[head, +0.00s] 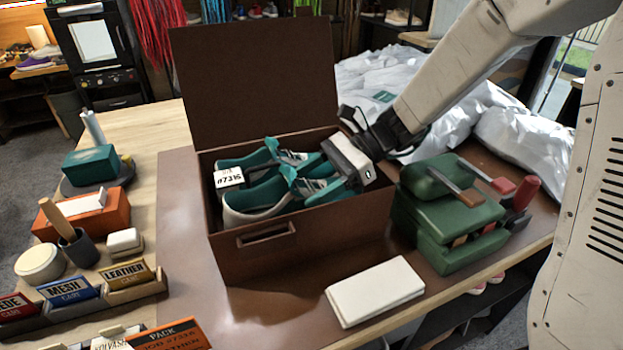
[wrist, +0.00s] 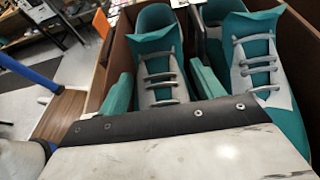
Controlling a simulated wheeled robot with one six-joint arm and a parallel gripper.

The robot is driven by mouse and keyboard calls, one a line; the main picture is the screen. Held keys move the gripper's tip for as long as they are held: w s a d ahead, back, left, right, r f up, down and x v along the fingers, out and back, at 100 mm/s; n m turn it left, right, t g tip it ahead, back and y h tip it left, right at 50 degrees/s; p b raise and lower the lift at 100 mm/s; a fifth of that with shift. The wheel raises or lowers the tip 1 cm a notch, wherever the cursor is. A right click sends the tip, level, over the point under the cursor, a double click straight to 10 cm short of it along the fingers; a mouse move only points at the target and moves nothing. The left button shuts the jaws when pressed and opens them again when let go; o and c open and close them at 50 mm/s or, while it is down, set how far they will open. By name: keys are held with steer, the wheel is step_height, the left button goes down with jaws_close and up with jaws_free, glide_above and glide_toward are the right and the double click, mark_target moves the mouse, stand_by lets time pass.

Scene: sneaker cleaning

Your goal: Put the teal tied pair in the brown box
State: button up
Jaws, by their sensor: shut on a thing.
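The teal tied pair (head: 262,185) is two teal and grey sneakers with a white tag (head: 229,177) reading #7316. The pair is inside the open brown box (head: 308,232), below the rim level at the front. My gripper (head: 345,168) is over the right part of the box and reaches in at the shoes' right end. In the wrist view both sneakers (wrist: 160,65) lie side by side with grey laces, between the box walls. A teal finger pad shows on each side of the nearer shoe. The exact contact is partly hidden by the gripper body.
The box lid (head: 255,80) stands upright at the back. A white pad (head: 375,291) lies in front. Label cards (head: 68,290), an orange box (head: 85,216) and a brush cup (head: 76,248) stand at left.

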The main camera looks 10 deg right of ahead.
steer(key=o, duration=1.2)
steer(key=shift+r, duration=0.15)
steer(key=shift+r, duration=0.4)
steer(key=v, duration=1.2)
steer(key=s+n+h, duration=0.1)
steer(key=s, duration=0.1)
steer(key=s+r+n+h, duration=0.1)
steer(key=s, duration=0.1)
steer(key=s+n+h, duration=0.1)
steer(key=s, duration=0.2)
steer(key=shift+s+d+r+n+h, duration=0.15)
steer(key=shift+d+r+n+h, duration=0.15)
steer(key=shift+r+n, duration=0.1)
steer(key=s+d+n+t+h, duration=0.2)
steer(key=s+d+n+h, duration=0.2)
steer(key=s, duration=0.3)
steer(key=s+d+n+t+h, duration=0.3)
steer(key=s+d+n+h, duration=0.2)
steer(key=s, duration=0.3)
steer(key=shift+s+d+f+n, duration=0.25)
steer(key=shift+d+f+n, duration=0.2)
steer(key=shift+n, duration=0.45)
